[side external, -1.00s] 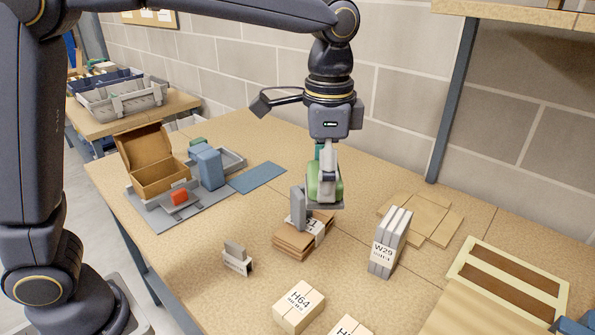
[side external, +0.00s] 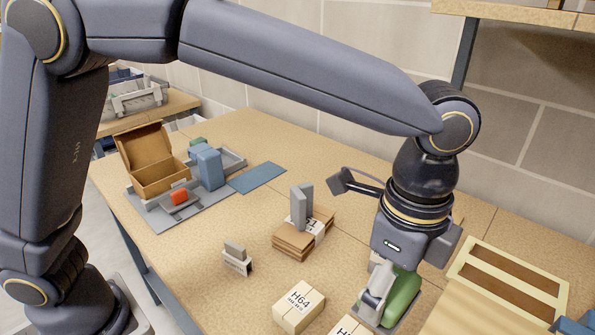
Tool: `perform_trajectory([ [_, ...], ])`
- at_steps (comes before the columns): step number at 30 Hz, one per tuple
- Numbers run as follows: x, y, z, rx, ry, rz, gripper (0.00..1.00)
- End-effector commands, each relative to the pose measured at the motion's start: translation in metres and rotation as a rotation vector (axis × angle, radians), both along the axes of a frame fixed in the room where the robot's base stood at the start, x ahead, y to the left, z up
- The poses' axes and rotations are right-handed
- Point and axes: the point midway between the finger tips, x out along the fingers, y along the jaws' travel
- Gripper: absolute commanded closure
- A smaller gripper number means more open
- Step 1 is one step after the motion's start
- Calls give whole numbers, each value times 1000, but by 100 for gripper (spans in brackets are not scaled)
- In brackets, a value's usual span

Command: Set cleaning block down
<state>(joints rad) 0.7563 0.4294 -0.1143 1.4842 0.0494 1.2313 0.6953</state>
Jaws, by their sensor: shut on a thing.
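The cleaning block (side external: 402,296) is a rounded green block on a thin grey base. It is in my gripper (side external: 379,291) at the lower right, near the front of the table. My gripper points down and is shut on it, with a pale finger across its left side. The grey base is low and close to the tabletop, but I cannot tell whether it touches. It lies just right of the box marked H64 (side external: 299,307) and left of the slotted wooden frame (side external: 508,285).
A stack of brown cardboard (side external: 293,243) with grey upright pieces (side external: 301,207) stands mid-table. A small label holder (side external: 236,258) is left of it. A blue mat (side external: 257,178), open carton (side external: 152,165) and grey tray (side external: 232,160) are at the left. Another box (side external: 349,328) is cut off at the front edge.

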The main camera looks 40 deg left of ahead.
Motion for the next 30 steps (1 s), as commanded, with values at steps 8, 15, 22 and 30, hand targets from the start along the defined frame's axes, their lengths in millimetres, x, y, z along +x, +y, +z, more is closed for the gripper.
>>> perform_trajectory([
  [8, 56, -45, -34, 0, 0, 2, 53],
  [15, 87, -70, -76, 1, 0, 2, 53],
  [22, 98, -79, -92, 0, -1, 2, 53],
  [30, 100, -81, -125, 1, 0, 3, 53],
])
